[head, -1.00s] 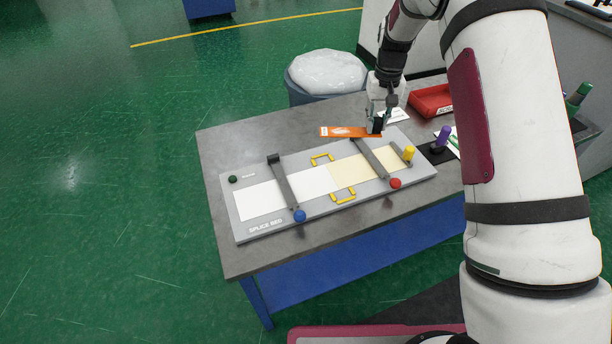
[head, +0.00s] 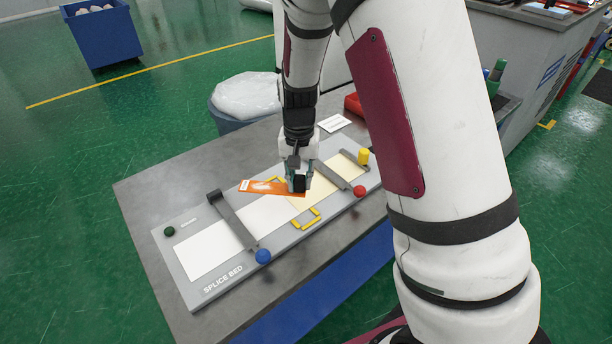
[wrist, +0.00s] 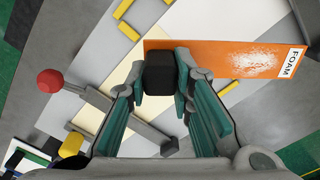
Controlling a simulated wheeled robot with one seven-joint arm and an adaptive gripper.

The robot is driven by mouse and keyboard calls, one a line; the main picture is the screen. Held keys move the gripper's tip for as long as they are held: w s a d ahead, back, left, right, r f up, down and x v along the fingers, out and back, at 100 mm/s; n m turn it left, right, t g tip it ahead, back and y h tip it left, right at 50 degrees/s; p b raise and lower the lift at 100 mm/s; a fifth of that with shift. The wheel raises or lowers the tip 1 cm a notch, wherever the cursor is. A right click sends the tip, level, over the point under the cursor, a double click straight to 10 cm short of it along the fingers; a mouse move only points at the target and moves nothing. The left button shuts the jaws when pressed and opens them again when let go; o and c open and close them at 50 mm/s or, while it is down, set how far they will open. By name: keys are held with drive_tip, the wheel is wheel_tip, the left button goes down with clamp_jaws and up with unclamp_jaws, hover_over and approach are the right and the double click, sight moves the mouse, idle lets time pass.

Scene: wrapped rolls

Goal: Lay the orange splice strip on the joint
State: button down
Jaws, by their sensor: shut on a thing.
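My gripper (head: 299,182) is shut on the black block at one end of the orange splice strip (head: 268,187). In the wrist view the strip (wrist: 215,58) reaches right from the fingers (wrist: 160,80), with a white FOAM label at its far end. The strip appears held above the splice bed (head: 190,268), over its middle; the exact gap cannot be told. On the bed, a white sheet (head: 210,248) and a cream sheet (head: 318,190) meet between two yellow brackets (head: 305,219). The strip and gripper partly hide the joint and the far bracket.
Two grey clamp bars cross the sheets, one with a blue knob (head: 263,256), one with a red knob (head: 359,191). A yellow knob (head: 363,156) and a green knob (head: 169,231) stand on the bed. A lined bin (head: 245,97) is behind the table (head: 150,190).

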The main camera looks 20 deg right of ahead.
drive_tip(key=s+r+m+p, duration=0.2)
drive_tip(key=s+r+m, duration=0.2)
drive_tip(key=m, duration=0.4)
drive_tip(key=shift+s+r+m, duration=0.15)
drive_tip(key=shift+r+m, duration=0.05)
drive_tip(key=shift+m, duration=0.2)
drive_tip(key=shift+p, duration=0.35)
drive_tip(key=shift+f+b, duration=1.85)
drive_tip(key=shift+f, duration=2.95)
drive_tip(key=c, duration=1.3)
unclamp_jaws()
